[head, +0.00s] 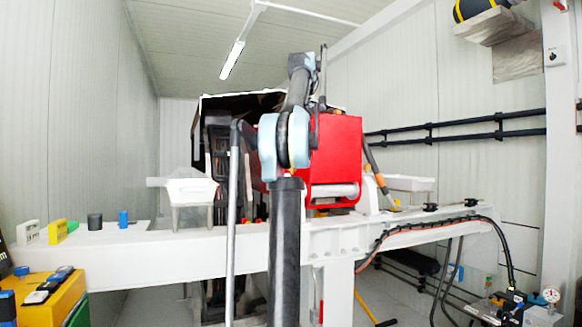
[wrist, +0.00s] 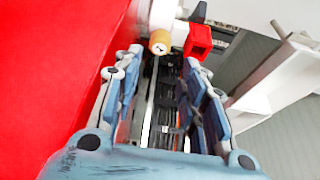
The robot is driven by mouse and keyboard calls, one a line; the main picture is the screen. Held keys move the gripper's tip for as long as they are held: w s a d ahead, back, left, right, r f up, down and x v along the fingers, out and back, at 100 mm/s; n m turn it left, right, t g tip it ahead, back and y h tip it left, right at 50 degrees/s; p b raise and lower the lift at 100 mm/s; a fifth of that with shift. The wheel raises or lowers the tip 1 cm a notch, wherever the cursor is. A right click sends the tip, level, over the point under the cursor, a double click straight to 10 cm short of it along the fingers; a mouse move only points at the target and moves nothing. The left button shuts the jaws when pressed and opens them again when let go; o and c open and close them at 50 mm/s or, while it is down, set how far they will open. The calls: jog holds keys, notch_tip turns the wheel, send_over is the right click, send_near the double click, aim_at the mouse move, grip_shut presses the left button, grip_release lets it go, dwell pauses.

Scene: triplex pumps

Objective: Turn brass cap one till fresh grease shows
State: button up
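A round brass-coloured cap (wrist: 160,42) with a pale end face shows at the top middle of the wrist view, on a white fitting. It appears just beyond my fingertips, between their lines, and I see no contact. My gripper (wrist: 163,57) is open, with its two blue-grey fingers spread apart and nothing between them. I cannot make out any number on the cap, and no grease is discernible. In the head view I cannot pick out the cap, and my arm hides part of the machine.
A red square part (wrist: 198,40) sits close to the cap's right. A large red housing (wrist: 60,70) fills the wrist view's left side and also shows in the head view (head: 337,148). A white beam (head: 150,255) crosses the head view, bearing small blocks and a white tray (head: 190,190).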

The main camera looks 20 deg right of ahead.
jog(key=x, duration=1)
jog(key=shift+w+f, duration=0.2)
jog(key=shift+f, duration=0.15)
jog(key=c, duration=0.8)
